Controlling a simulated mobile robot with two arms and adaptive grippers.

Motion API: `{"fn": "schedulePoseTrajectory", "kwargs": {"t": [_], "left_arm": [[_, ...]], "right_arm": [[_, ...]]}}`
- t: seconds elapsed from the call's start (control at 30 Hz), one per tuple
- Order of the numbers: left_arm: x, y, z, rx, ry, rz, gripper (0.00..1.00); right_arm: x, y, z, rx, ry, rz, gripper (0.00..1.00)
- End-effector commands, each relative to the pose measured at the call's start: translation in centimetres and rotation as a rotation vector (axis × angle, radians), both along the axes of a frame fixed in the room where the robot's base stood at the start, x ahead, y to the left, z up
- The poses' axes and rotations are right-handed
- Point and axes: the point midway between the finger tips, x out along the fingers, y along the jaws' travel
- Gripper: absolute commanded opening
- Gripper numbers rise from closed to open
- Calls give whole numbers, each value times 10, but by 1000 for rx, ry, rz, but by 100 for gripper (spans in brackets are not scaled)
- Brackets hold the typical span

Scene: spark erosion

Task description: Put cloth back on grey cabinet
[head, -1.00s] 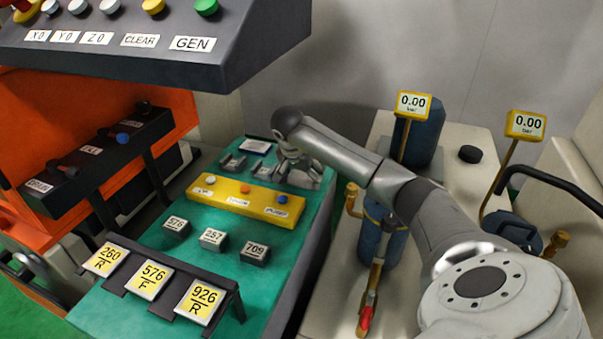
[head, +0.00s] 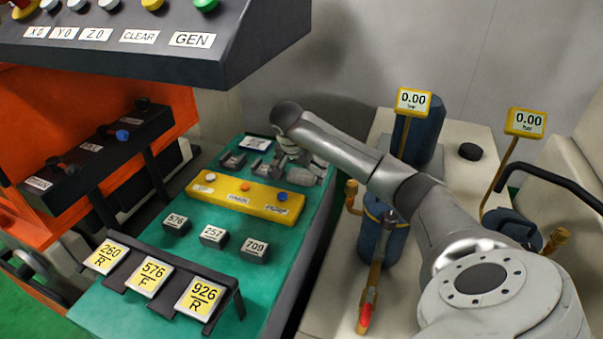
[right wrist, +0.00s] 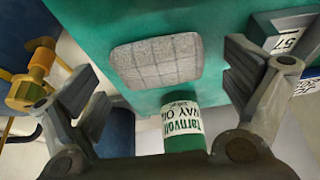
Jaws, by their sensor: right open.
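The cloth (right wrist: 157,65) is a light grey, quilted rectangle with rounded corners, lying flat on the green surface in the right wrist view. My right gripper (right wrist: 160,78) is open, its fingers apart on either side of the cloth, and nothing is held. A green oil can (right wrist: 184,130) with a white label shows between the fingers, below the cloth in the picture. In the head view my right gripper (head: 302,167) is over the far right edge of the green bench (head: 150,318); I cannot make out the cloth there. A pale grey cabinet top (head: 447,140) is to the right. My left gripper is not in view.
A yellow button bar (head: 245,195) and several dark numbered blocks (head: 213,237) are on the bench. A black control panel (head: 150,50) overhangs at upper left.

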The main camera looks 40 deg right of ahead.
Motion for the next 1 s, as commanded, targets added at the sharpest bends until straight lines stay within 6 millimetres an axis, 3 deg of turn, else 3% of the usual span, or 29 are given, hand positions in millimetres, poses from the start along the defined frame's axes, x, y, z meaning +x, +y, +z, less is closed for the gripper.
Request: {"fn": "schedulePoseTrajectory", "kwargs": {"t": [0.5, 0.7, 1.0], "left_arm": [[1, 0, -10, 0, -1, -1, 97], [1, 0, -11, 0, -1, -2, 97], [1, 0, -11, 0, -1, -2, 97]], "right_arm": [[-16, 33, 92, -1, -5, 2, 97], [-19, 38, 105, -1, -2, -1, 97], [-20, 38, 106, 0, -2, -1, 97]]}}
